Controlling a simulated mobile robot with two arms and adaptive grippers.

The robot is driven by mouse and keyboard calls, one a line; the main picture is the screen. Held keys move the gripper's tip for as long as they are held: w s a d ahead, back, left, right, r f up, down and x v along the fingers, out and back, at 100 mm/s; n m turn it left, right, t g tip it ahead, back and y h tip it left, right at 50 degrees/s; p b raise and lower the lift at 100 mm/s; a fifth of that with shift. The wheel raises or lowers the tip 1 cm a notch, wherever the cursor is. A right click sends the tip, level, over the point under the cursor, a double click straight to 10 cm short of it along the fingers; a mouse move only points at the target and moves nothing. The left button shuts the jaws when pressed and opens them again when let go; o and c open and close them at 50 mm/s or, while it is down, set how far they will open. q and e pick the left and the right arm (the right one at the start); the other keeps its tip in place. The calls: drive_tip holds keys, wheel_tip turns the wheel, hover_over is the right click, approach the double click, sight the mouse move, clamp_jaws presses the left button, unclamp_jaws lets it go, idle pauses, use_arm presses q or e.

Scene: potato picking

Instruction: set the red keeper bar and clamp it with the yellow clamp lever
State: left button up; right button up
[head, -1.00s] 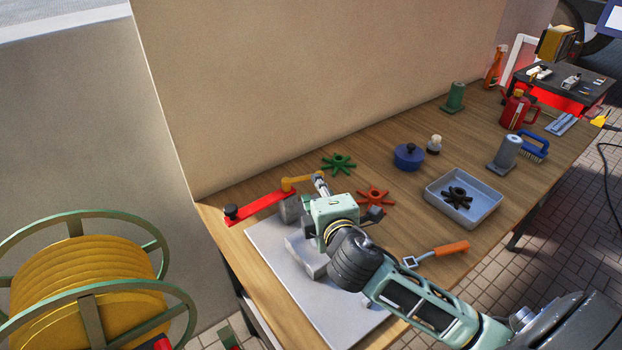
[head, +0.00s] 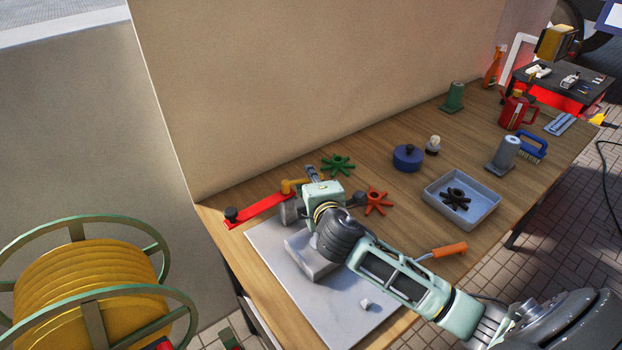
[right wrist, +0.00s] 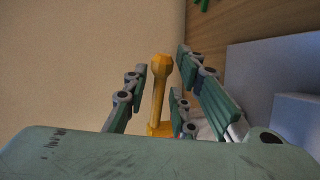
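The red keeper bar (head: 262,208) lies at the far left end of the bench, with a black knob (head: 231,214) at its left end. The yellow clamp lever (head: 290,185) is at the bar's right end, pointing right toward my right gripper (head: 313,174). In the right wrist view the lever (right wrist: 158,92) stands between the spread fingers of my right gripper (right wrist: 164,85), with gaps on both sides. That gripper is open; contact with the lever cannot be made out. The block under the bar's right end is partly hidden by the gripper. My left gripper is out of view.
A green star knob (head: 338,164) and an orange one (head: 377,201) lie near my right gripper. A grey tray (head: 487,213) holds a dark star knob. The wall (head: 300,90) rises close behind the bar.

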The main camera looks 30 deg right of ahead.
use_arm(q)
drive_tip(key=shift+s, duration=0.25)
use_arm(e)
clamp_jaws()
